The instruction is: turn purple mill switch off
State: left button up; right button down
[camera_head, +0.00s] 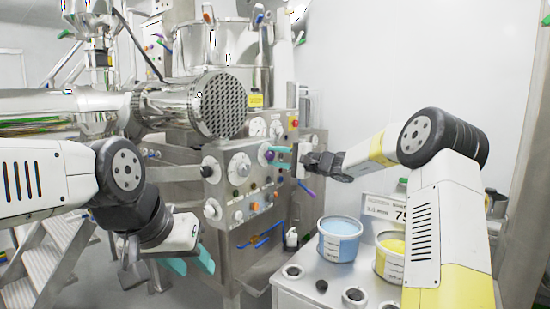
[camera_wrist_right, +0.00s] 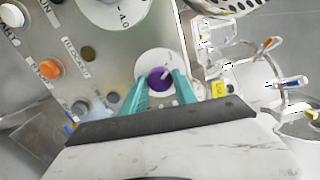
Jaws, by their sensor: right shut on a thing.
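The purple mill switch (camera_wrist_right: 159,80) is a round knob with a pale pointer mark on a white dial (camera_wrist_right: 158,62) in the right wrist view. My right gripper (camera_wrist_right: 162,78) has its teal fingers on either side of the knob and is shut on it. In the head view my right gripper (camera_head: 276,156) is at the right end of the steel control panel (camera_head: 240,190); the knob is hidden there. My left gripper (camera_head: 192,264) is open and empty, low in front of the panel and apart from it.
An orange button (camera_wrist_right: 49,68) and several other buttons lie left of the knob in the right wrist view. A perforated steel drum (camera_head: 218,105) juts out above the panel. A blue tub (camera_head: 340,245) and a yellow tub (camera_head: 388,262) stand on a bench at the right.

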jog(key=shift+n, duration=0.6)
jog(key=c, duration=1)
grip_release()
jog(key=shift+o, duration=0.2)
jog(key=v, duration=0.8)
